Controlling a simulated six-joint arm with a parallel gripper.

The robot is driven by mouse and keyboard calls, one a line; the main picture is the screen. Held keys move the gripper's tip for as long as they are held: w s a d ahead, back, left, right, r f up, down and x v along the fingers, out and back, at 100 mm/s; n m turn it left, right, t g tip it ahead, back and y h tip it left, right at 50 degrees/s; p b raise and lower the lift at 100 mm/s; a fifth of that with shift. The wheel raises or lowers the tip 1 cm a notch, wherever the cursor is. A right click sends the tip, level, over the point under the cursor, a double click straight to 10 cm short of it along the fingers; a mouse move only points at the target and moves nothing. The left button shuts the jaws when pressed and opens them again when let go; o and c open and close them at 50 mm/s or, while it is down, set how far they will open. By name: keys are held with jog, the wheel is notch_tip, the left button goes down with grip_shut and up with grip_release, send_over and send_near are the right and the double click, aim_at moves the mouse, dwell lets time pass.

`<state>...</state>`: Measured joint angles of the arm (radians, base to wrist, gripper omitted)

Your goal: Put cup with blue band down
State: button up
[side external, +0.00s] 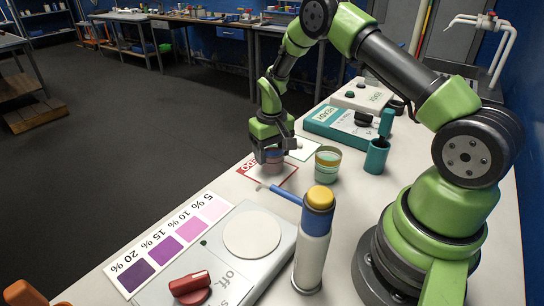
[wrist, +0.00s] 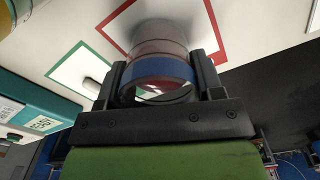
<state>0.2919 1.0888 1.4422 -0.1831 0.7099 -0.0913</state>
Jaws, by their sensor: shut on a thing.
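The cup with the blue band (wrist: 160,70) is clear and sits between the two black fingers of my gripper (side external: 270,152), which is shut on it. In the side view the cup (side external: 273,167) is mostly hidden by the fingers. It is over the red-outlined card (side external: 286,181), with its far end inside the red frame (wrist: 240,62) in the wrist view. I cannot tell whether its base touches the card.
A green-outlined card (side external: 306,145) lies beside it, with a small white piece (wrist: 91,87) on it. A gold-banded cup (side external: 328,165), teal holder (side external: 376,157), teal device (side external: 338,125) and yellow-capped bottle (side external: 313,250) stand near. A purple colour strip (side external: 175,236) and hotplate (side external: 235,265) lie in front.

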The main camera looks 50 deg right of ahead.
notch_tip(320, 180, up, 8)
jog(key=s+a+r, duration=0.3)
jog(key=a+r, duration=0.6)
jog(key=a, duration=0.4)
jog(key=s+a+r, duration=0.4)
jog(key=s+a, duration=0.4)
notch_tip(320, 180, down, 12)
jog(key=shift+d+f, duration=0.1)
jog(key=shift+d, duration=0.05)
jog(key=shift+w+f, duration=0.1)
jog(key=shift+f, duration=2.25)
jog(key=shift+f, duration=0.15)
jog(key=o, duration=1)
